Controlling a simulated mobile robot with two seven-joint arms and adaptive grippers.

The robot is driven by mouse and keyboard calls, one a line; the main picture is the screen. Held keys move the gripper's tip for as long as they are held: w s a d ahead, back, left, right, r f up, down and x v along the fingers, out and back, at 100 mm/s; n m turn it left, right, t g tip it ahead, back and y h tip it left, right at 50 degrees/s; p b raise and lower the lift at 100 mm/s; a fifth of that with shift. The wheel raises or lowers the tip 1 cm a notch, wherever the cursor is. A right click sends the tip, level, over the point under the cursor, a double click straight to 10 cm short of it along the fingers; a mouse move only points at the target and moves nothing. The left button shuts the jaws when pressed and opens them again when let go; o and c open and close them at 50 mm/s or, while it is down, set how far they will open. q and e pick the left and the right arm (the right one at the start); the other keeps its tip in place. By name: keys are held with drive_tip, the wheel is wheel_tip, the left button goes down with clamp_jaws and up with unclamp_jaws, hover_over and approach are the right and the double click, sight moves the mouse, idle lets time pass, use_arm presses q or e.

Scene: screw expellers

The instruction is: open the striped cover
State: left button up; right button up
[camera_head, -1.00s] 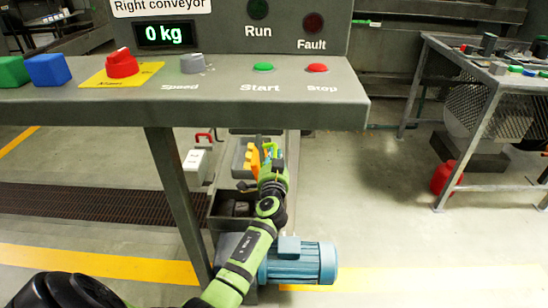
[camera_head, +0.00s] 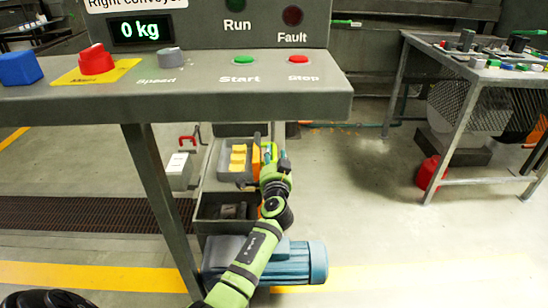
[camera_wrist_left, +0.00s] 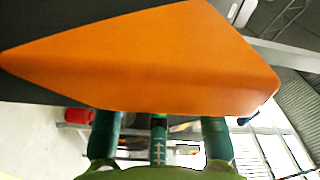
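I make out no clear striped pattern, so I cannot say for sure which part is the striped cover. A thin upright orange panel (camera_head: 257,155) with a dark edge stands just left of my left gripper (camera_head: 276,157), below the control desk. In the left wrist view an orange panel (camera_wrist_left: 150,60) fills the upper middle. The green-grey fingers of the left gripper (camera_wrist_left: 160,132) reach up to its lower edge and stand apart. Their tips are hidden, so I cannot tell whether they grip it. Yellow pieces (camera_head: 238,158) show beside the panel. My right gripper is out of view.
The grey control desk (camera_head: 200,100) overhangs the gripper, with a leg (camera_head: 158,195) left of my arm. An open dark bin (camera_head: 215,225) and a blue motor (camera_head: 295,264) lie below. A red canister (camera_head: 430,173) stands by another table (camera_head: 490,178).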

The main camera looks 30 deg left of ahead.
use_arm(q)
drive_tip(key=v, duration=1.2)
idle(0.4)
